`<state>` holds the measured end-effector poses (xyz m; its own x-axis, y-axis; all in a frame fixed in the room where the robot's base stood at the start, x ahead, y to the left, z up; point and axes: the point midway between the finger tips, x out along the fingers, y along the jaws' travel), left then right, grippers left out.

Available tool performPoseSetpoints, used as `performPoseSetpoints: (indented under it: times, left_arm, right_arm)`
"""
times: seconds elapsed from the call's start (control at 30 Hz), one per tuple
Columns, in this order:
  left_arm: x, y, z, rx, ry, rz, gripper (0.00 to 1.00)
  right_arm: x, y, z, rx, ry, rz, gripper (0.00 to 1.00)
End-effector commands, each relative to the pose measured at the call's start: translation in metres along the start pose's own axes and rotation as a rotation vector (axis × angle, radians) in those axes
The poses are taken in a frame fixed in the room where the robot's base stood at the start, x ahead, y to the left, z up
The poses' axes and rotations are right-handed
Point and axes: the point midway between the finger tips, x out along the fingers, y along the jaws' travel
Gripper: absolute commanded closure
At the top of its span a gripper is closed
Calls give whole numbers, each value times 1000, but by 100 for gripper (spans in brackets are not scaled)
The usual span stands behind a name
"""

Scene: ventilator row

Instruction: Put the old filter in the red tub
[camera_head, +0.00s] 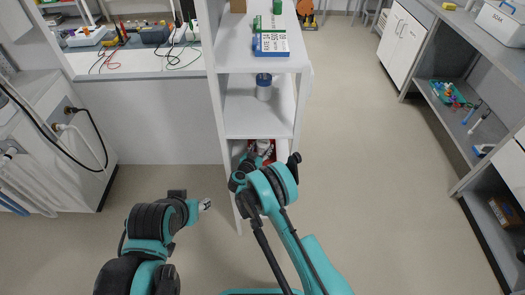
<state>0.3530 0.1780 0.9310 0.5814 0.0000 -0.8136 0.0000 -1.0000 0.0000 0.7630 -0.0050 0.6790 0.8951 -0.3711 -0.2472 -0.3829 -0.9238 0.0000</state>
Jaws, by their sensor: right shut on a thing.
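My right arm reaches to the lowest shelf of the white shelf unit, and my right gripper (259,157) is there, partly hidden behind its own wrist. It is shut on a small pale thing (263,145), which looks like the old filter; its shape is hard to make out. A red surface, likely the red tub (271,157), shows around and just below the gripper, mostly covered by my arm. I cannot tell whether the pale thing touches the tub. My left gripper (205,204) is over the floor left of the shelf unit, small and apart from everything.
The white shelf unit (243,110) holds a blue-lidded jar (264,86) on its middle shelf and a blue-and-white box (271,45) on top. A white machine with hoses (60,150) stands left. A grey rack (450,120) stands right. The floor between (370,180) is clear.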

Motion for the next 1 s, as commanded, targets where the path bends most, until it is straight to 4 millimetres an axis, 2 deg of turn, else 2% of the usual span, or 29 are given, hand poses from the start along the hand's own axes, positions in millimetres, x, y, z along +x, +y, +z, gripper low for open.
performPoseSetpoints:
  times: [0.03,0.4,0.43,0.5,0.87,1.0]
  left_arm:
    - [4,0,3,0,0,0,55]
    - [2,0,2,0,0,0,55]
    - [2,0,2,0,0,0,55]
    - [2,0,2,0,0,0,55]
    - [2,0,2,0,0,0,55]
    - [-5,0,-3,0,0,0,55]
  right_arm:
    - [2,0,7,0,0,0,79]
    - [2,0,9,0,0,0,79]
    - [2,0,9,0,0,0,45]
    - [2,0,9,0,0,0,30]
    - [1,0,5,0,0,0,30]
    - [-17,-1,3,-2,0,-2,30]
